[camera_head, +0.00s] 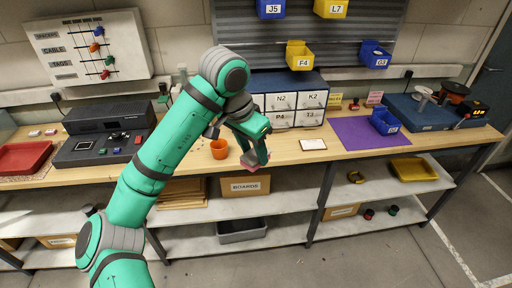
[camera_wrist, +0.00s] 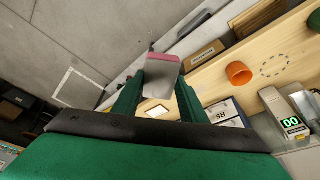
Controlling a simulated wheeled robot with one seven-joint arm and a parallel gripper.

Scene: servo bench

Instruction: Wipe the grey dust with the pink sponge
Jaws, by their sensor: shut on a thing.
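My gripper (camera_head: 254,158) is shut on the pink sponge (camera_head: 249,164), held by the bench's front edge in the head view. In the wrist view the sponge (camera_wrist: 162,76) sits between the two fingers of my gripper (camera_wrist: 158,92). It shows a greyish face and a pink strip along its far end.
An orange cup (camera_head: 219,149) stands on the bench (camera_head: 290,148) just left of my gripper; it also shows in the wrist view (camera_wrist: 239,73). A drawer cabinet (camera_head: 290,98) stands behind. A white card (camera_head: 319,145) and purple mat (camera_head: 366,131) lie right.

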